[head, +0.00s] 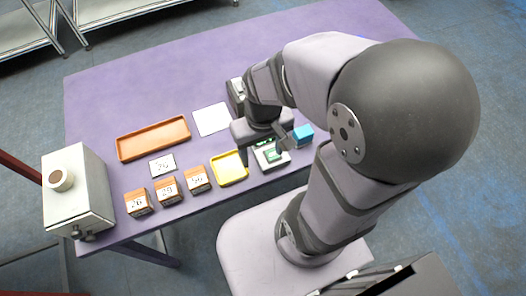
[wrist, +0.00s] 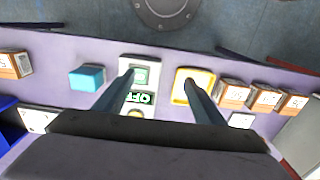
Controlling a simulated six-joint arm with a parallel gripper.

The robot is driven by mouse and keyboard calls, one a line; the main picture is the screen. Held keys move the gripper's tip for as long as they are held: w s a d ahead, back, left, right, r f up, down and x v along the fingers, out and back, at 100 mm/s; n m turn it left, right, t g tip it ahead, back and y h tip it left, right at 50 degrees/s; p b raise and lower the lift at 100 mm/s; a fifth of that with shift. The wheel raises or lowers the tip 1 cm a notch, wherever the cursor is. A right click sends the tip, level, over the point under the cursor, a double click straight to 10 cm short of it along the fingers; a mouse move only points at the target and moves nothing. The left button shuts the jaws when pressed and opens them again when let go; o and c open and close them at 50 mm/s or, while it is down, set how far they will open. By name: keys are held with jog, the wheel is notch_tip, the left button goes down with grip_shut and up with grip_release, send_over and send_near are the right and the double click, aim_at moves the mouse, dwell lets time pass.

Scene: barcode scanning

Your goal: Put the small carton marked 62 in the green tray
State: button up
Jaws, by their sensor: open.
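My gripper (head: 266,150) is open and empty, above a pale device with green lit parts (head: 270,156). In the wrist view its fingertips (wrist: 157,80) lie over the device (wrist: 140,77) on one side and the yellow tray (wrist: 181,88) on the other. A small orange-and-white carton (wrist: 14,65) stands at the left edge of the wrist view; its number is too small to read surely. My arm hides that area in the head view. The three cartons in the head view seem marked 26 (head: 137,203), 29 (head: 168,191) and 56 (head: 198,180). I see no green tray.
A blue block (head: 302,134) stands beside the device. An orange-brown tray (head: 153,140), white pad (head: 212,119) and number card (head: 162,165) lie on the purple table (head: 130,87). A white box with a knob (head: 78,196) stands far left. Something blue (wrist: 8,122) shows at the wrist view's edge.

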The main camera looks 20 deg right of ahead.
jog(key=shift+o, duration=0.4)
jog(key=shift+s+f, duration=0.1)
jog(key=shift+s, duration=0.25)
jog(key=shift+w, duration=0.15)
jog(key=w+d+r+m+t+p, duration=0.1)
jog(key=w+r+t, duration=0.1)
jog(key=w, duration=0.4)
jog(key=w+d+r+m+t, duration=0.1)
jog(key=w+r, duration=0.1)
jog(key=w, duration=0.5)
jog(key=w+d, duration=0.4)
jog(key=w+d+f+t, duration=0.1)
jog(key=w+d, duration=0.3)
jog(key=w, duration=0.1)
jog(key=w+d+n+t, duration=0.1)
jog(key=w+d, duration=0.3)
jog(key=shift+w+d+f, duration=0.25)
jog(key=shift+w+d, duration=0.05)
jog(key=shift+w, duration=0.1)
jog(key=shift+s+d+f, duration=0.15)
jog(key=shift+s+f, duration=0.05)
jog(key=shift+f, duration=0.4)
jog(key=shift+s+f+n+g, duration=0.25)
jog(key=shift+f+n+g, duration=0.15)
jog(key=shift+f+n, duration=0.1)
